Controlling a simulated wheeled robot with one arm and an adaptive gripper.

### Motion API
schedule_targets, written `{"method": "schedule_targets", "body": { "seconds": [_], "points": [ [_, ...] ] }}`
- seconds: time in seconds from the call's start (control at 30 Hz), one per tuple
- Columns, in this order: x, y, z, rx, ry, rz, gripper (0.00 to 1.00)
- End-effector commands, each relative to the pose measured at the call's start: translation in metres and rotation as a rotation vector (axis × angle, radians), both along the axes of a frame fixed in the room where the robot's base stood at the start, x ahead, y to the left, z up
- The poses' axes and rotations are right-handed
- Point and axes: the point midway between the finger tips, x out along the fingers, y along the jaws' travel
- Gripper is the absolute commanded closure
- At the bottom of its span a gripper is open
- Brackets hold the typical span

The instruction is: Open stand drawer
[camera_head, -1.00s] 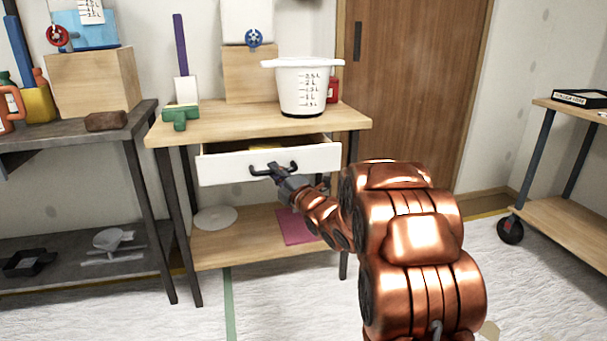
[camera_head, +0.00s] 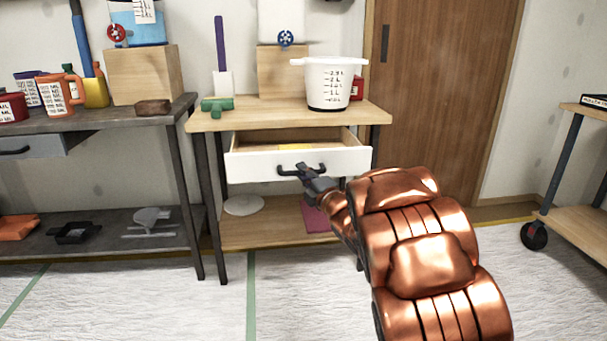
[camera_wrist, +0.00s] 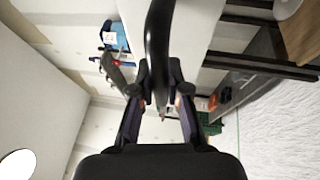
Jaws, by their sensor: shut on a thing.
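The stand (camera_head: 212,121) has a light wood top and dark legs. Its white-fronted drawer (camera_head: 247,166) is pulled partly out, and its wooden inside shows with something yellow in it. A dark bar handle (camera_head: 287,174) sits on the drawer front. My gripper (camera_head: 306,172) is at the handle and shut on it. In the wrist view the dark curved handle (camera_wrist: 158,50) runs between my two fingers (camera_wrist: 160,98). The fingertips partly hide the handle.
A white measuring bucket (camera_head: 328,85), a green tool (camera_head: 217,104) and a wooden box stand on the stand's top. A grey workbench (camera_head: 100,113) is at the left, a wheeled cart (camera_head: 575,200) at the right. The floor in front is clear.

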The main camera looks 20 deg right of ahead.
Motion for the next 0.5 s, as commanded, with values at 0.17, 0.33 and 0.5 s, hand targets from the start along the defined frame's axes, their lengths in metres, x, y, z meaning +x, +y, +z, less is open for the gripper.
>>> {"method": "schedule_targets", "body": {
  "seconds": [0.17,0.33,0.5],
  "points": [
    [0.0,0.0018,0.0006,-0.003,-0.001,0.005,0.8],
    [-0.0001,0.001,0.0004,-0.002,-0.001,0.003,0.62],
    [0.0,0.0013,0.0002,-0.002,0.0,0.003,0.59]
  ]
}}
